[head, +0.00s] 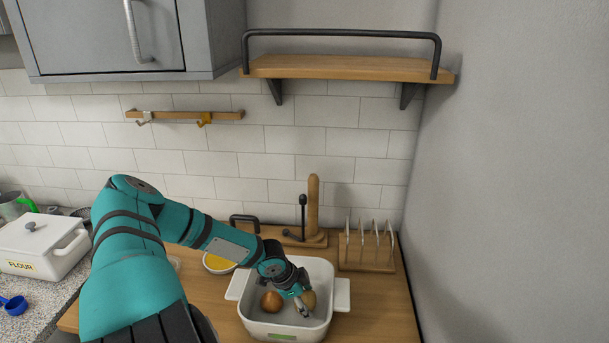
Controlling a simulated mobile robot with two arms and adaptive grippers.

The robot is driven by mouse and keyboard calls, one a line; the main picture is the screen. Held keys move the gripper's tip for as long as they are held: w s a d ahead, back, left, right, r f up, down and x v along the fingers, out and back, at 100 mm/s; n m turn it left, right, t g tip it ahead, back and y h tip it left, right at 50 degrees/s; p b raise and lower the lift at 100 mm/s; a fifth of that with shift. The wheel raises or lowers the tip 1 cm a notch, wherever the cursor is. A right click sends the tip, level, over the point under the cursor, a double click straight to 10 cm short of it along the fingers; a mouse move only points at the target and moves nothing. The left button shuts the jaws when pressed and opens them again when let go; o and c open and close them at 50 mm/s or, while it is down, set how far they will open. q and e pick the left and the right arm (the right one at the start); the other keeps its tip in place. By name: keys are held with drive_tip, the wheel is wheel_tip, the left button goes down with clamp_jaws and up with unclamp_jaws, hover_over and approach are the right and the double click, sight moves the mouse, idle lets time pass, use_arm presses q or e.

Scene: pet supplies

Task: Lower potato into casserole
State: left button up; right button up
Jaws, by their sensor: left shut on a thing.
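The white casserole (318,332) stands on the wooden counter, with a handle at each side. My left gripper (304,304) reaches down into it from above and is shut on the tan potato (310,298). The potato is inside the casserole's walls, towards the right side; whether it touches the bottom I cannot tell. A round brown onion-like item (271,301) lies in the casserole to the left of the gripper. My gripper hides part of the potato. My right gripper is not in view.
A bowl with yellow contents (218,263) is behind left. A white flour box (40,247) stands far left.

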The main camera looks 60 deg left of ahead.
use_arm(q)
drive_tip(key=shift+f, duration=0.4)
drive_tip(key=o, duration=1.4)
drive_tip(key=shift+c, duration=0.2)
drive_tip(key=v, duration=1.2)
